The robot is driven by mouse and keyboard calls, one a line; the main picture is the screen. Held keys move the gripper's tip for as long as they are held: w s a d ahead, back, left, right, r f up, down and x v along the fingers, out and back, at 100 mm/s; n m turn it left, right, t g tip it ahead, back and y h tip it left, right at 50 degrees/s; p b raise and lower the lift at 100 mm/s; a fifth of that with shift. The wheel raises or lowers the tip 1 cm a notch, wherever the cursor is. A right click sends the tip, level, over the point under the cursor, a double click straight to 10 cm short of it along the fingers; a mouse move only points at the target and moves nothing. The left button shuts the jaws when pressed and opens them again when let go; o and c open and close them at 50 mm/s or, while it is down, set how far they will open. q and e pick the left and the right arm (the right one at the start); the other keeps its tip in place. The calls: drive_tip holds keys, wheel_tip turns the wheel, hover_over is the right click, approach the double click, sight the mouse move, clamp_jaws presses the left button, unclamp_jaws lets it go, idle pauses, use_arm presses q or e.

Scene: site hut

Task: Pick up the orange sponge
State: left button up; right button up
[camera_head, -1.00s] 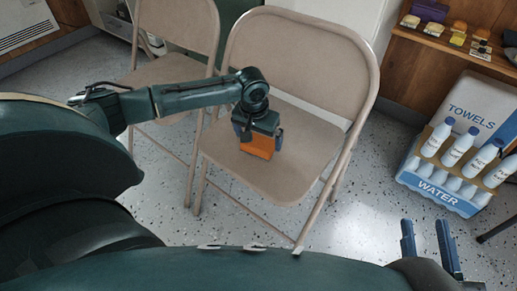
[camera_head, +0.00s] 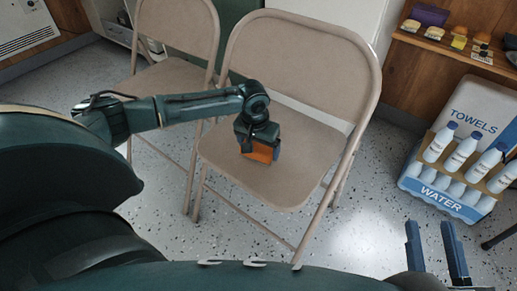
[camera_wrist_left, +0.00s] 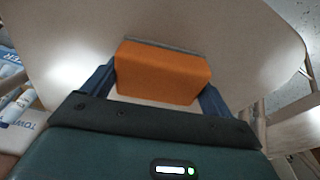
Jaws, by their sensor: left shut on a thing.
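The orange sponge (camera_head: 262,152) is between the fingers of my left gripper (camera_head: 259,150), over the seat of the nearer beige folding chair (camera_head: 235,165). In the left wrist view the orange sponge (camera_wrist_left: 163,72) fills the space between the two dark fingers of the left gripper (camera_wrist_left: 158,88). It has a grey layer along its far edge. The left gripper is shut on it. I cannot tell if the sponge touches the seat. My right gripper (camera_head: 436,250) is at the lower right, with its two fingers apart and nothing between them, above the floor.
A second beige folding chair (camera_head: 175,78) stands behind on the left. A crate of water bottles (camera_head: 440,196) and a towels box (camera_head: 478,112) stand on the right. A wooden shelf (camera_head: 450,45) holds small items. Speckled floor (camera_head: 365,225) lies clear between chair and crate.

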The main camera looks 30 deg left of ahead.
sight(259, 145)
use_arm(q)
drive_tip(key=shift+r, duration=0.1)
drive_tip(key=shift+r+p, duration=0.3)
wheel_tip(259, 145, up, 3)
drive_tip(key=shift+r+p, duration=0.15)
drive_tip(key=shift+p, duration=0.75)
wheel_tip(259, 145, up, 5)
drive_tip(key=shift+r+p, duration=0.2)
drive_tip(key=shift+p, duration=1.05)
drive_tip(key=shift+r, duration=0.3)
use_arm(e)
drive_tip(key=shift+d+n+h, duration=0.5)
